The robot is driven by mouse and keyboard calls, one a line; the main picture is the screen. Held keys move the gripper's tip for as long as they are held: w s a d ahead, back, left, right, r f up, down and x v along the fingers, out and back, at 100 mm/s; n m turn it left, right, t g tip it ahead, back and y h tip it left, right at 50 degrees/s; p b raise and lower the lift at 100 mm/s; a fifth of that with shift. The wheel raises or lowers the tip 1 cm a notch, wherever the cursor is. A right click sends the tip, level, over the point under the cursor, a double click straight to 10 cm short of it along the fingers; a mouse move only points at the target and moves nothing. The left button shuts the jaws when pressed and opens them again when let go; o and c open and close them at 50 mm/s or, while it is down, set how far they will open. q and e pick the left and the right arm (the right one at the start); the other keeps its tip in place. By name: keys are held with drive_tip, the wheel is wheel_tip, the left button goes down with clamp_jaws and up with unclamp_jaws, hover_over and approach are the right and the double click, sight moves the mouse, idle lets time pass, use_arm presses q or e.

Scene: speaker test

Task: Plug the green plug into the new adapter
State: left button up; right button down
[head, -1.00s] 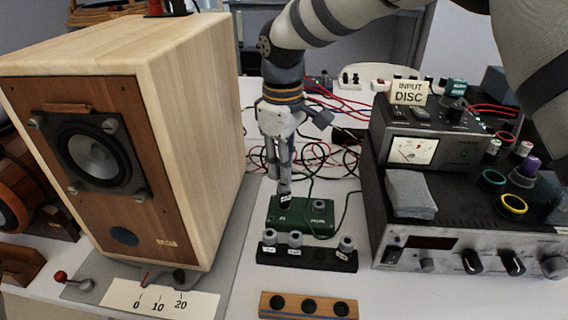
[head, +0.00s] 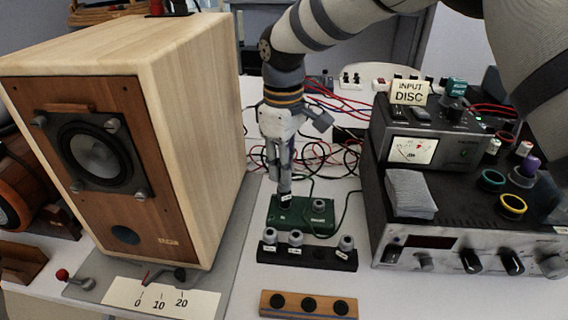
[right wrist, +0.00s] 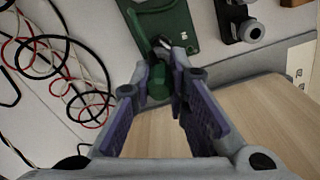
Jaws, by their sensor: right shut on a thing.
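A green box (head: 318,221) with white marks and a grey round socket (head: 319,205) lies on the table between the loudspeaker and the amplifier; it looks like the adapter. My right gripper (head: 284,188) points down over the box's left part. In the right wrist view its fingers (right wrist: 168,82) are shut on the green plug (right wrist: 160,80). The plug's far end meets or nearly meets a dark, light-rimmed fitting on the green box (right wrist: 165,25); I cannot tell whether it is inserted. In the head view the fingers mostly hide the plug. My left gripper is not in view.
A black strip (head: 307,257) with several grey posts stands in front of the box, and a wooden block (head: 281,304) with dark holes nearer still. The loudspeaker (head: 205,120) is close on the left, the amplifier (head: 440,262) on the right. Loose cables (head: 335,155) lie behind.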

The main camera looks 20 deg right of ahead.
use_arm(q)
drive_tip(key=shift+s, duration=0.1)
use_arm(e)
drive_tip(key=shift+f, duration=0.7)
drive_tip(key=c, duration=1.5)
unclamp_jaws()
drive_tip(key=shift+r+p, duration=0.35)
drive_tip(key=shift+r, duration=1.55)
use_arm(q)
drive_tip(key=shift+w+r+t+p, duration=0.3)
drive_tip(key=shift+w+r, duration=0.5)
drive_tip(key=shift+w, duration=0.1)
use_arm(e)
drive_tip(key=shift+r, duration=1.9)
